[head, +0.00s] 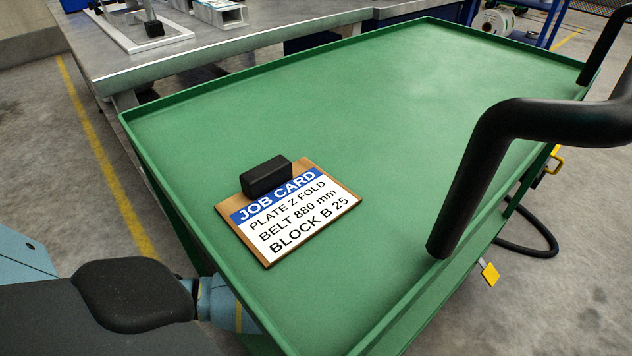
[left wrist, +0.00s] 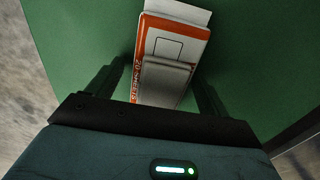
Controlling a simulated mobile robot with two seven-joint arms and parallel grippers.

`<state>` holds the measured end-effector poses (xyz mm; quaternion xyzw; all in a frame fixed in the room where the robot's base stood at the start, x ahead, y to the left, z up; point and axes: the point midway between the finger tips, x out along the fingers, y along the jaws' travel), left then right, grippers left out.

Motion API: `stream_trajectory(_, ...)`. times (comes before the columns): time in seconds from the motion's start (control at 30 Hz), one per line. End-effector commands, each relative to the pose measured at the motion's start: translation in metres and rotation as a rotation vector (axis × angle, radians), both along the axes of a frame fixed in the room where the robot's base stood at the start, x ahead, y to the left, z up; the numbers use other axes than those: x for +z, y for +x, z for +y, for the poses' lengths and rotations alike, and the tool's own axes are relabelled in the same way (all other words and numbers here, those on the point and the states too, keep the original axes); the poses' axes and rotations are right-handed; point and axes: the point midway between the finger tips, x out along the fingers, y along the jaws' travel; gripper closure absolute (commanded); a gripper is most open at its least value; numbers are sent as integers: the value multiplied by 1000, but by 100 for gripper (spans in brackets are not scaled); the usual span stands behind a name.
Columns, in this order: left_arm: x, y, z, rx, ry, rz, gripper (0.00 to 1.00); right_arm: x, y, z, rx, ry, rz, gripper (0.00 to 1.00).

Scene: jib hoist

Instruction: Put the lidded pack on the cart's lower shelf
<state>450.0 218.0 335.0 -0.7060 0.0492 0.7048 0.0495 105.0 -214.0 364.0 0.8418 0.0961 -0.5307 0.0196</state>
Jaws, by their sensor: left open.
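The pack (left wrist: 178,40) is white and orange with a grey piece on its near end, and shows in the left wrist view. It lies over a green surface, seemingly the cart's lower shelf (left wrist: 255,50). My left gripper (left wrist: 163,78) is open, with one finger on each side of the pack's near end. I cannot tell whether the fingers touch it. In the head view the green cart (head: 400,100) hides my left gripper and the pack; my left arm reaches down beside the cart's left edge. My right gripper is not in view.
A job card on a clipboard (head: 290,215) lies on the cart's top tray, which is otherwise clear. A black bent handle (head: 490,150) rises at the cart's right. A grey metal bench (head: 200,50) stands behind. A yellow tag (head: 489,273) hangs at the right side.

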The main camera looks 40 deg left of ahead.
Motion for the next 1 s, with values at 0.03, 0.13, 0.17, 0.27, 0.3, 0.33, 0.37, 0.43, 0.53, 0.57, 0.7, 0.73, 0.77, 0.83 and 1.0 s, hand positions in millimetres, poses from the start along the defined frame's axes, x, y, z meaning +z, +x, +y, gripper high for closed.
stream_trajectory(0.03, 0, 0, 0, 0, 0, 0, 20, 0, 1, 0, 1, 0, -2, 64)
stream_trajectory(0.13, 1, 0, 0, 0, 0, 0, 20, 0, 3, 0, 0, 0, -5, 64)
stream_trajectory(0.17, 2, 0, 0, 0, 1, 0, 20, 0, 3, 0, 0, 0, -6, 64)
stream_trajectory(0.27, 11, 0, 0, -1, 0, -2, 20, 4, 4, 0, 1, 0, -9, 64)
stream_trajectory(0.3, 17, 1, 0, -1, 0, -3, 20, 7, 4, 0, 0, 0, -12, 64)
stream_trajectory(0.33, 22, 1, 0, -1, -1, -4, 20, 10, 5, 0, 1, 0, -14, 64)
stream_trajectory(0.37, 27, 1, 0, -1, 0, -3, 20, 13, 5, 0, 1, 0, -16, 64)
stream_trajectory(0.43, 41, 1, 0, -1, -1, -4, 20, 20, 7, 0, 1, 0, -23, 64)
stream_trajectory(0.53, 63, 1, 0, 0, -2, -5, 20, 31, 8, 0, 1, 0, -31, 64)
stream_trajectory(0.57, 69, 1, 0, 0, -2, -5, 20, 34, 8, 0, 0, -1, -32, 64)
stream_trajectory(0.7, 95, 1, 0, 0, -1, -4, 20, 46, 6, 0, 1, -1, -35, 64)
stream_trajectory(0.73, 100, 1, 0, -1, -2, -4, 20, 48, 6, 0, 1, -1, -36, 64)
stream_trajectory(0.77, 104, 1, 0, 0, -2, -4, 20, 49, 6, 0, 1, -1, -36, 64)
stream_trajectory(0.83, 112, 0, 0, 0, 0, -2, 20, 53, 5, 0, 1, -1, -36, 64)
stream_trajectory(1.0, 122, 0, 0, -1, 0, 0, 20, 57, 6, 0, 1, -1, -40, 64)
